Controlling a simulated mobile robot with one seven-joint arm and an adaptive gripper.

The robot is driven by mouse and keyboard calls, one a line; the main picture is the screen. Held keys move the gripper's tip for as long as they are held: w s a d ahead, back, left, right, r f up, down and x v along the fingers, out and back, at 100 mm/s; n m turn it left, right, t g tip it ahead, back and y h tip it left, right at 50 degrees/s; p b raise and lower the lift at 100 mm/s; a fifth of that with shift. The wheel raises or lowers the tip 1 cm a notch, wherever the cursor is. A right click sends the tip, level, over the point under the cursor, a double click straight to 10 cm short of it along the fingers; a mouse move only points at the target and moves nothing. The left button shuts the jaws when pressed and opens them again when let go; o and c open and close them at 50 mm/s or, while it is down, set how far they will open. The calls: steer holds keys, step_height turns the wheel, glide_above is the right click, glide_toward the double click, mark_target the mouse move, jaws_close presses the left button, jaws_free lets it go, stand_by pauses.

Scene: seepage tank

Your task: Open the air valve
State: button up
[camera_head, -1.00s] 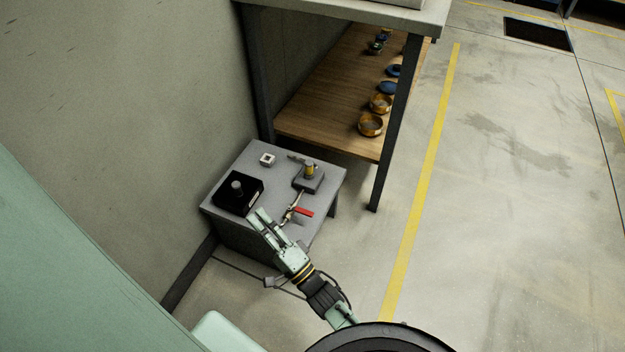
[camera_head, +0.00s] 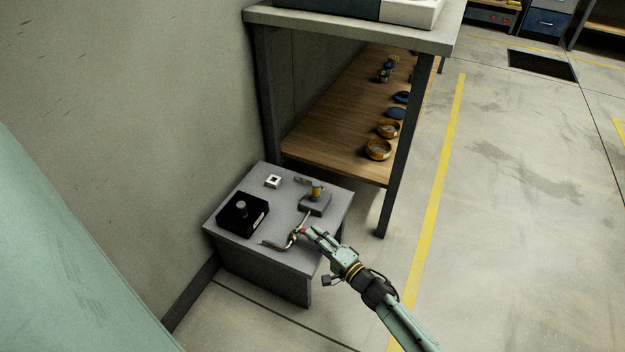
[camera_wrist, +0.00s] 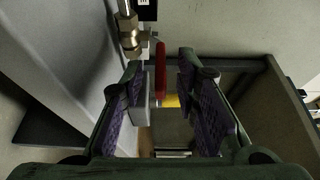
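The air valve is a brass fitting with a red lever handle on a thin metal pipe, on the low grey table (camera_head: 258,262). In the wrist view, the brass valve body (camera_wrist: 132,38) is at the upper left and the red handle (camera_wrist: 160,72) extends down between my fingers. My gripper (camera_head: 308,232) is at the valve in the head view, coming in from the lower right and hiding most of the handle. In the wrist view, its two purple-padded fingers are apart on either side of the handle, with gaps visible.
A black box with a knob (camera_head: 242,216), a small white square part (camera_head: 273,181) and a grey block with a brass cylinder (camera_head: 316,202) share the tabletop. A taller workbench (camera_head: 350,30) stands behind, its leg close by. Open floor lies right.

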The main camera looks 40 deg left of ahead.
steer(key=shift+w+a, duration=0.15)
steer(key=shift+a, duration=0.7)
steer(key=shift+c, duration=0.3)
jaws_close()
